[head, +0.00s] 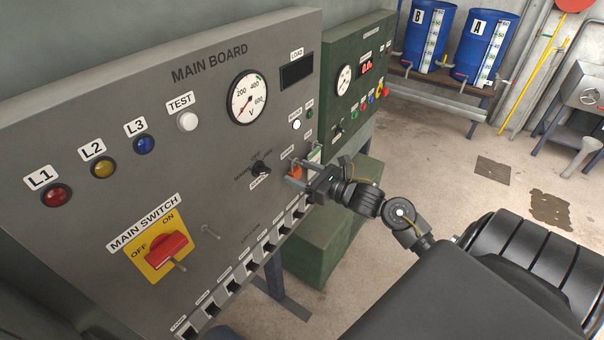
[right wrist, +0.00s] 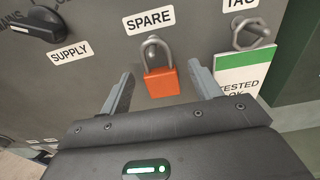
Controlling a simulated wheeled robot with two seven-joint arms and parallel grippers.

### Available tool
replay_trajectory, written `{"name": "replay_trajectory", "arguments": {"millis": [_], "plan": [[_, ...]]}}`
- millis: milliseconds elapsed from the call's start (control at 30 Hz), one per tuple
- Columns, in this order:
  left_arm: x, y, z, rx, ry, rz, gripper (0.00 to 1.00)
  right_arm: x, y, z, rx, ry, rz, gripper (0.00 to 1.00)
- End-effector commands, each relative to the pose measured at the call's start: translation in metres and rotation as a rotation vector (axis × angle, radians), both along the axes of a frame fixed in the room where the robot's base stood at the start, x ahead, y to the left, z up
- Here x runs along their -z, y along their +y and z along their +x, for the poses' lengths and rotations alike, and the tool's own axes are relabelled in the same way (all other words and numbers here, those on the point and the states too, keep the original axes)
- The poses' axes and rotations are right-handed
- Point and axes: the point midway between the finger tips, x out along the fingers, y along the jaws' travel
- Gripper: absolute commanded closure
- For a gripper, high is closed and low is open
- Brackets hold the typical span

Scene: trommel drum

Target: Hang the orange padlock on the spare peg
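The orange padlock (right wrist: 161,83) hangs upright under the SPARE label (right wrist: 149,20) on the main board, its grey shackle up at the spare peg. The peg is mostly hidden behind the shackle, but the padlock appears to hang from it. In the head view the padlock (head: 295,171) is small and partly covered by my gripper. My right gripper (right wrist: 162,73) is open, with one finger on each side of the padlock and a visible gap on both sides. My left gripper is not in view.
A white and green tag (right wrist: 243,72) hangs from a hook right of the padlock. The black SUPPLY knob (right wrist: 42,24) is to the left. The red main switch (head: 166,246) and a row of breakers (head: 240,268) are on the same board. The green generator panel (head: 350,90) stands beyond.

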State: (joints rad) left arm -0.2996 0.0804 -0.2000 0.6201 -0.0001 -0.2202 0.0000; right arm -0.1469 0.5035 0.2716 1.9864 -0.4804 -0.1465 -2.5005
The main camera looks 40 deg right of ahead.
Motion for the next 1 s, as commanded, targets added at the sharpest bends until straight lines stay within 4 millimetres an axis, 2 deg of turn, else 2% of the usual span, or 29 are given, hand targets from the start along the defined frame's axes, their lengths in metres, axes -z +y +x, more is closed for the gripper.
{"name": "replay_trajectory", "arguments": {"millis": [267, 367, 700, 833, 1000], "plan": [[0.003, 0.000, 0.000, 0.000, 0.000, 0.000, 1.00, 0.002, -0.001, -0.004, 0.000, 0.002, -0.002, 0.37], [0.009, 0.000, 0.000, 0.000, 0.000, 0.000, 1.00, 0.004, -0.004, -0.015, 0.000, 0.003, -0.002, 0.37], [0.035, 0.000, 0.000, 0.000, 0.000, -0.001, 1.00, 0.001, -0.023, -0.077, -0.002, 0.003, -0.003, 0.37], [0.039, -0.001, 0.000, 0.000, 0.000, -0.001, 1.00, -0.001, -0.028, -0.093, -0.001, 0.003, -0.001, 0.37], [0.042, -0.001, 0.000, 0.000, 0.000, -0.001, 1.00, -0.004, -0.031, -0.102, -0.001, 0.000, 0.000, 0.37]]}}
